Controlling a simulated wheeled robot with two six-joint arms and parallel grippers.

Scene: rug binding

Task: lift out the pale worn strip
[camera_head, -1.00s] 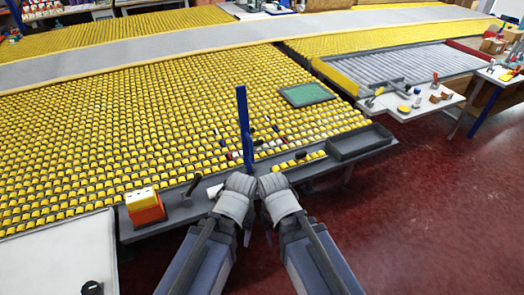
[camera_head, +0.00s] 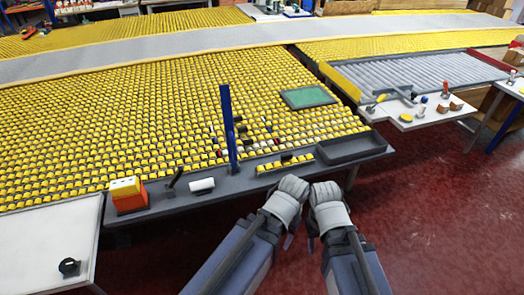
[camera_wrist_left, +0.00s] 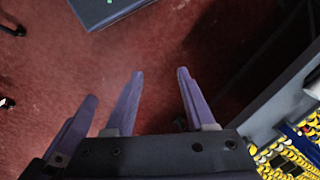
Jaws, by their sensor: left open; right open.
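Small pale pieces (camera_head: 222,153) lie among the yellow rows of the bed (camera_head: 120,130), near its front edge by black and red ones. I cannot tell which of them is the pale worn strip. My left gripper (camera_head: 289,240) and right gripper (camera_head: 312,238) are side by side in front of the table edge, pointing down over the floor, clear of the bed. In the left wrist view my left gripper (camera_wrist_left: 160,75) is open and empty, with red floor beyond it. My right gripper is open; its fingers are mostly hidden in the head view.
The front ledge holds an orange and white block (camera_head: 128,196), a white roll (camera_head: 201,186), a blue upright post (camera_head: 228,130), a short yellow row (camera_head: 285,163) and an empty dark tray (camera_head: 350,146). A green panel (camera_head: 307,97) lies on the bed. The front right floor is clear.

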